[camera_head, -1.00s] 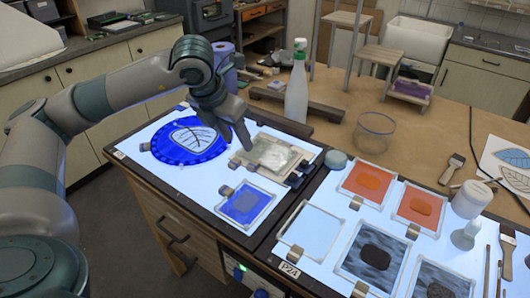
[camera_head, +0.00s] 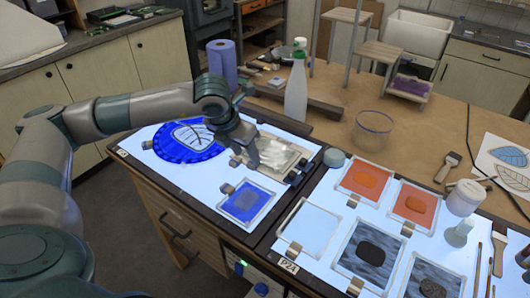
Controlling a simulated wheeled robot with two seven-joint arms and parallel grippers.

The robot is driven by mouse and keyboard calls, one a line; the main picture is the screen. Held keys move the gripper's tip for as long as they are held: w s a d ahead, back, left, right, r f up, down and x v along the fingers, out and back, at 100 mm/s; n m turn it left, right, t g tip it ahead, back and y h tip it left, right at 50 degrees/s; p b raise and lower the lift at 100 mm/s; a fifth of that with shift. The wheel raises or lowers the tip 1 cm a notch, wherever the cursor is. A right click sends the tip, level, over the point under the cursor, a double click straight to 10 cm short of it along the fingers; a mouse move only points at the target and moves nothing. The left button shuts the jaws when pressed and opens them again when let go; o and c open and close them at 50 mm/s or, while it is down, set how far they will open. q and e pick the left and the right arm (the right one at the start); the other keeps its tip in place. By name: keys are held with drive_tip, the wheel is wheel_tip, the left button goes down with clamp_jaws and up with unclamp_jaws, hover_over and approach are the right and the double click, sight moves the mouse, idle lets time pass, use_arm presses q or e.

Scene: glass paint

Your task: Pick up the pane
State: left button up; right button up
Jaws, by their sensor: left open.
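Several framed panes lie on the lit white panels. A pale, cloudy pane (camera_head: 284,154) lies at the back of the left panel. A pane with a blue square (camera_head: 243,203) lies in front of it. My left gripper (camera_head: 247,163) is open and empty. It points down at the left edge of the cloudy pane and hides part of it; I cannot tell whether it touches. Orange panes (camera_head: 353,177) (camera_head: 428,198), a clear pane (camera_head: 309,226) and dark grey panes (camera_head: 355,264) lie on the right panel. My right gripper is not in view.
A blue disc with a leaf drawing (camera_head: 171,145) lies left of my gripper. A white spray bottle (camera_head: 296,95), a glass bowl (camera_head: 372,135) and a blue paper roll (camera_head: 222,60) stand behind. A brush (camera_head: 446,165) and leaf drawings (camera_head: 498,170) lie at right.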

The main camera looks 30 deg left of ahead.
sight(251, 164)
use_arm(q)
drive_tip(key=shift+w+f+p, duration=0.3)
drive_tip(key=shift+f+p, duration=0.15)
drive_tip(key=shift+p, duration=0.2)
drive_tip(key=p+x, duration=0.1)
drive_tip(key=x, duration=0.2)
drive_tip(key=shift+d+p, duration=0.1)
drive_tip(key=shift+p, duration=0.2)
drive_tip(key=shift+w+f, duration=0.1)
drive_tip(key=shift+f, duration=0.25)
drive_tip(key=shift+c, duration=0.3)
clamp_jaws()
